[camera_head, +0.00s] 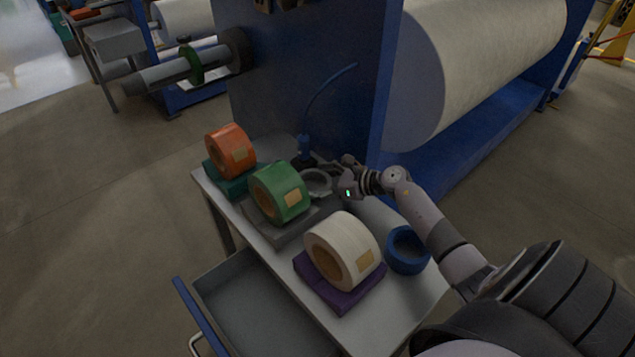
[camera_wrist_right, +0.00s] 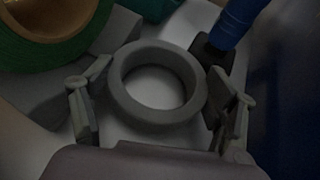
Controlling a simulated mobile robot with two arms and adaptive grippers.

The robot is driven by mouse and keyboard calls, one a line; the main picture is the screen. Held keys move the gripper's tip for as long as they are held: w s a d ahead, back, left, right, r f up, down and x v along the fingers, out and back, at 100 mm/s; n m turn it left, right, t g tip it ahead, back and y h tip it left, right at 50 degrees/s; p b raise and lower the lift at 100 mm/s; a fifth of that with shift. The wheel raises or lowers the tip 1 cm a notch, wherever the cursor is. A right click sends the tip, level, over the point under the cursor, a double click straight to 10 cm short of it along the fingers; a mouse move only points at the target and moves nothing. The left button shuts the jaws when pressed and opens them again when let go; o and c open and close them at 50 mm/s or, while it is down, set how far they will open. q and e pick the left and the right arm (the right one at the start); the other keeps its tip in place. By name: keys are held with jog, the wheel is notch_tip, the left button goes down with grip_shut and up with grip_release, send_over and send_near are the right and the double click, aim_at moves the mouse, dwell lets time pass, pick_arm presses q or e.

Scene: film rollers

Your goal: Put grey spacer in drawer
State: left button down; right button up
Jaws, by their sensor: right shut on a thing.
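The grey spacer (camera_head: 318,195) is a thick ring on the table, beside the green roll. It fills the middle of the right wrist view (camera_wrist_right: 156,118). My right gripper (camera_head: 322,177) reaches over the table from the right; its two fingers are on opposite sides of the spacer and shut on it. Whether the spacer is lifted off the table cannot be told. The drawer (camera_head: 250,310) under the table's front-left side is pulled open and its visible floor looks empty. My left gripper is not in view.
On the table (camera_head: 405,297) stand an orange roll (camera_head: 229,151) on a teal base, a green roll (camera_head: 282,192) on a grey base and a white roll (camera_head: 345,245) on a purple base. A blue ring (camera_head: 408,267) and an upright blue-topped object (camera_head: 304,147) stand nearby. A blue machine (camera_head: 300,75) rises behind.

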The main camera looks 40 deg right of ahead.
jog(key=shift+f, duration=0.15)
jog(key=o, duration=1.2)
